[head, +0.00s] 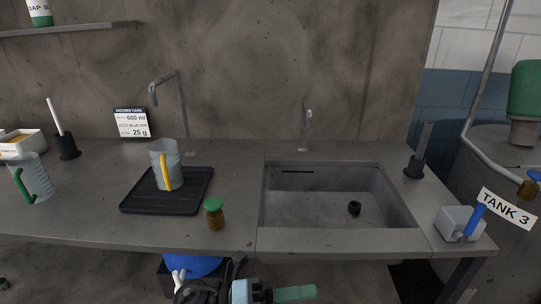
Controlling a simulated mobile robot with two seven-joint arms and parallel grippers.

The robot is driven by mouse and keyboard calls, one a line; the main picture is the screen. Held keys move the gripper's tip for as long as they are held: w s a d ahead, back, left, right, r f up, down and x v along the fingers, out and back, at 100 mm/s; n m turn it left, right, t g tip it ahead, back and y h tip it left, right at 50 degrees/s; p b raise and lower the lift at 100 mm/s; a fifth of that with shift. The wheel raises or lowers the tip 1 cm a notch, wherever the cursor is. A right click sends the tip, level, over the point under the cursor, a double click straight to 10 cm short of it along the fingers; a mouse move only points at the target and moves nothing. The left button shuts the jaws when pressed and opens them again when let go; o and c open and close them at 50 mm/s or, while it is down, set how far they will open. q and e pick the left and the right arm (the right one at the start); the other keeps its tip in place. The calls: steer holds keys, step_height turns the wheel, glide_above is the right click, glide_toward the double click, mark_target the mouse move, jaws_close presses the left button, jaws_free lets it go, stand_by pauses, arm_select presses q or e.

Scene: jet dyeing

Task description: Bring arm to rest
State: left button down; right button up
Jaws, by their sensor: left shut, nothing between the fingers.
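My left gripper (295,293) is at the bottom edge of the head view, in front of the counter and below its front edge. Its greenish fingers are together, point right and hold nothing. Part of my left arm shows beside it, cut off by the picture's lower edge. My right gripper is not in view.
The counter (232,236) holds a green-handled jug (37,180), a yellow-handled jug (160,158) on a black tray (140,207), a green-lidded brown jar (215,216), and a sink (310,208). A blue bucket (196,266) stands below. A "TANK 3" sign (506,208) is at right.

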arm_select(q)
steer(key=s+a+f+n+t+y+p, duration=0.1)
steer(key=a+f+n+t+y, duration=0.6)
steer(key=n, duration=0.7)
steer(key=a+f+n+t+y, duration=0.5)
steer(key=a+f+n+t, duration=0.4)
steer(key=n, duration=0.5)
steer(key=s+a+f+n+g+y, duration=0.3)
steer(key=s+f, duration=0.4)
steer(key=s, duration=0.3)
steer(key=s+a+f+n+g+y, duration=0.3)
steer(key=s+a+f+n, duration=0.3)
steer(key=s, duration=0.4)
step_height(320, 180, down, 2)
steer(key=shift+s+a+f+n+g+y+p, duration=0.1)
steer(key=shift+s+a+n+g+y+p, duration=0.15)
steer(key=shift+n+g+y+p, duration=0.35)
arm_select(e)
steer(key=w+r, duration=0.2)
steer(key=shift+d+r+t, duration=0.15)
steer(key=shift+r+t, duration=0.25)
